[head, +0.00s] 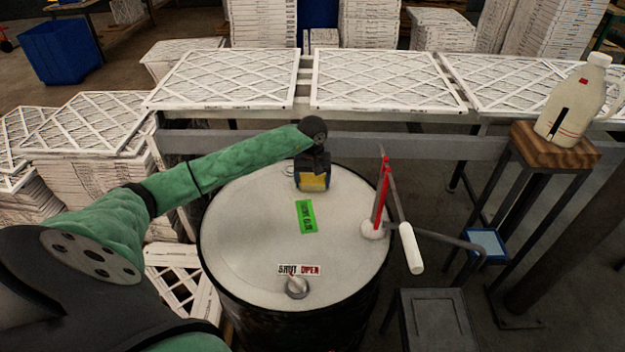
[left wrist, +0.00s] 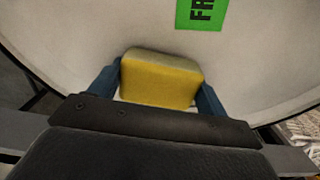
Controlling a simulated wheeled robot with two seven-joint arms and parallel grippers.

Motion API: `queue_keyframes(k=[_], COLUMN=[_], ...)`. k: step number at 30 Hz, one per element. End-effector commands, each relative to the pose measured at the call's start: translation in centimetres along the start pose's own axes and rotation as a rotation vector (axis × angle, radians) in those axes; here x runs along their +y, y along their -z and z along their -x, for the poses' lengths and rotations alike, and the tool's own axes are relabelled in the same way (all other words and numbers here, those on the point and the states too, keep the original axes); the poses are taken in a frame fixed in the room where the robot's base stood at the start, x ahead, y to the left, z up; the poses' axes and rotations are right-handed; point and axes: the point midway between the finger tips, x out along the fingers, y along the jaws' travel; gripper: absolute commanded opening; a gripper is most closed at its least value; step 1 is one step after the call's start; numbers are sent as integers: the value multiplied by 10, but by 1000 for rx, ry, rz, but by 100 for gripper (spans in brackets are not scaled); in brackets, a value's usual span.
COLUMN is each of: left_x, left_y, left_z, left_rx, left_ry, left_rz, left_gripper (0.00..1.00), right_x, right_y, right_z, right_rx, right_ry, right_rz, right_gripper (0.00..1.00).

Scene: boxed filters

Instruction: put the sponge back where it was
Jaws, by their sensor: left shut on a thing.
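The yellow sponge (head: 313,182) is at the far part of the white drum top (head: 240,240) in the head view. My left gripper (head: 312,179) is shut on it, with the blue fingers on either side. In the left wrist view the sponge (left wrist: 160,80) sits between the two fingers of the left gripper (left wrist: 158,88), over the drum top. I cannot tell whether the sponge touches the drum top. My right gripper is not in view.
A green label (head: 305,216) and a shut/open valve knob (head: 297,287) are on the drum top. A red-and-grey crank with a white handle (head: 411,248) stands at its right. A jug (head: 573,105) stands on a wooden-topped stand (head: 560,150). Framed filters (head: 385,80) lie along the back.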

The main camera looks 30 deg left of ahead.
Motion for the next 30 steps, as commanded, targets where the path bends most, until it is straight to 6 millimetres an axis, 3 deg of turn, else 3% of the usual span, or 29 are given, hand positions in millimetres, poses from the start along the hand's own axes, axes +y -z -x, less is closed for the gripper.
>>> queue_keyframes(k=[11,12,15,30], left_x=[0,0,0,0], left_y=[0,0,0,0], left_z=[-2,-2,-2,1], left_rx=[0,0,0,0], left_ry=[0,0,0,0], left_rz=[0,0,0,0], left_gripper=[52,80,98,98], right_x=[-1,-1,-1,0], right_y=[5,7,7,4], right_z=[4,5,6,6], right_rx=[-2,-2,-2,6], right_ry=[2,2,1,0], right_rz=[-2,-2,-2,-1], right_gripper=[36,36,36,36])
